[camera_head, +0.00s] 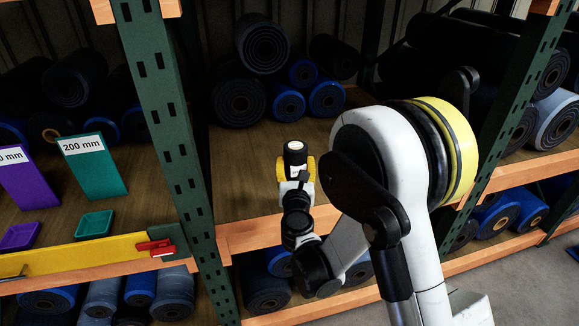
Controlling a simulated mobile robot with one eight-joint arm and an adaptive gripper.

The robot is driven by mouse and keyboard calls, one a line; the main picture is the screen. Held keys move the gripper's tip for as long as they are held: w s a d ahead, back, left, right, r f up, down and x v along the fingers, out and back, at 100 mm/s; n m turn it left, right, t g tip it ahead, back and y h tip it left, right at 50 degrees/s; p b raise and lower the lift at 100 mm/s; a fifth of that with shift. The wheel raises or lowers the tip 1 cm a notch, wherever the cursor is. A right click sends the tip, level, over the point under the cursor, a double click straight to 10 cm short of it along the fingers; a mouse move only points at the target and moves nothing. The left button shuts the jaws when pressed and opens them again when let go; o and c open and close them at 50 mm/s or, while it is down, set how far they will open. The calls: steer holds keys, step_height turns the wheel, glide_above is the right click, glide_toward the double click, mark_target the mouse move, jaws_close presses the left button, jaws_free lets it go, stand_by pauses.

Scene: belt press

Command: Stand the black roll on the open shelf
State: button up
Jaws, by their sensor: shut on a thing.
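The small black roll (296,155) with a pale top end is upright in the middle of the head view. My gripper (296,171), with yellow fingers, is shut on it from the near side, and the gripper and wrist hide its lower part. The roll appears over the open wooden shelf (240,172) in the middle bay. I cannot tell whether its lower end touches the board.
Large black and blue rolls (263,48) are stacked at the back of this shelf. A green post (160,110) stands left, another right (515,90). Teal (92,165) and purple (25,178) signs stand on the left shelf behind a yellow rail (80,254). Bare board lies left of the gripper.

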steer(key=w+a+f+b, duration=0.4)
steer(key=w+f, duration=0.1)
steer(key=f, duration=0.3)
steer(key=shift+w, duration=0.25)
steer(key=shift+a, duration=0.1)
steer(key=shift+f, duration=0.1)
steer(key=o, duration=1.4)
steer(key=shift+f, duration=0.1)
